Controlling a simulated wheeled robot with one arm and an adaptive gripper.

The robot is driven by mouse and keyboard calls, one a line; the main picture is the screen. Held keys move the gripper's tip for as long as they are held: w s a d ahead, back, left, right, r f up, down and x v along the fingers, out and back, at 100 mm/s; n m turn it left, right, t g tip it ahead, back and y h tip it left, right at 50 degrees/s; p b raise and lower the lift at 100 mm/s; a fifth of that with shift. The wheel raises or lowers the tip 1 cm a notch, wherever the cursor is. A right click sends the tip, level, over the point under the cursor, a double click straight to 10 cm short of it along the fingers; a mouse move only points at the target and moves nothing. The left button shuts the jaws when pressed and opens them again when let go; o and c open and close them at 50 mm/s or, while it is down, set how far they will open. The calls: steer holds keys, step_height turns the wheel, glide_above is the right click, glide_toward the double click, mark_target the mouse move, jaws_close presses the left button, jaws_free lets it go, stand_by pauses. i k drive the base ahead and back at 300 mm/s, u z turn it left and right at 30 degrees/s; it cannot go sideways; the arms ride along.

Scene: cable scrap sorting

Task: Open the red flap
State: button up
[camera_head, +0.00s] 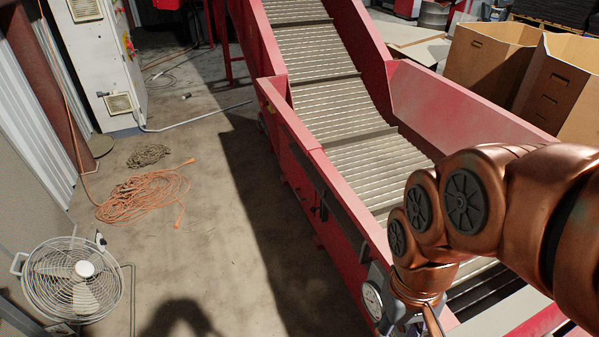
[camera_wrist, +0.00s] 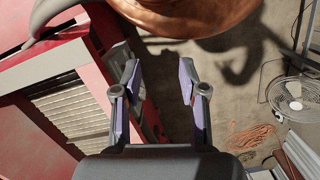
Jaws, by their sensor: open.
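The red conveyor (camera_head: 305,165) runs from the top middle to the bottom right in the head view. Its red side wall has dark fittings near its middle, and I cannot tell for sure which part is the red flap. My gripper (camera_wrist: 159,82) is open and empty, with its two fingers apart in the wrist view. Beyond and left of the fingers is the red conveyor side (camera_wrist: 103,28), close to the left finger. In the head view my gripper is mostly hidden by my copper arm, beside the conveyor's near side wall at the bottom.
A round gauge (camera_head: 372,300) sits at the conveyor's near side. A fan (camera_head: 72,280), an orange cable coil (camera_head: 145,195) and a smaller dark coil (camera_head: 148,155) are on the left. Cardboard boxes (camera_head: 490,62) stand at upper right. The floor (camera_head: 225,245) left of the conveyor is mostly clear.

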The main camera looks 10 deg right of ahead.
mark_target(308, 192)
steer(key=z, duration=0.05)
steer(key=k, duration=0.35)
steer(key=u, duration=0.5)
steer(key=i, duration=1.6)
steer(key=u, duration=0.2)
steer(key=i, duration=1.4)
steer(key=z, duration=0.1)
